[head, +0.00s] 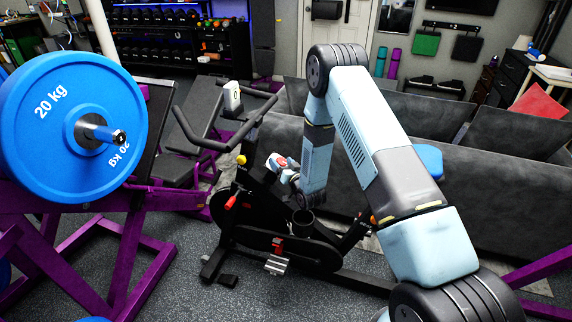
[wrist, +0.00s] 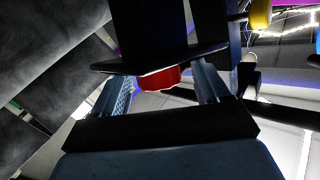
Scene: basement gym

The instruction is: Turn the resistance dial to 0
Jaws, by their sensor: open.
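The exercise bike (head: 262,218) stands in the middle of the head view, with its handlebars at the upper left. A red part that looks like the resistance dial (head: 279,161) sits on its frame below the handlebars. My gripper (head: 286,170) is right at it, coming from the right. In the wrist view the red dial (wrist: 160,79) shows between the two blue fingers of my gripper (wrist: 165,86). The fingers are open, one on each side, with a gap visible at the right. A black plate of the bike hides part of the dial. Its marking is not readable.
A yellow knob (head: 241,159) and a red lever (head: 231,201) are on the bike's left side. A blue 20 kg plate (head: 60,150) on a purple rack is at the left. A grey sofa (head: 470,205) stands close behind the bike and my arm.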

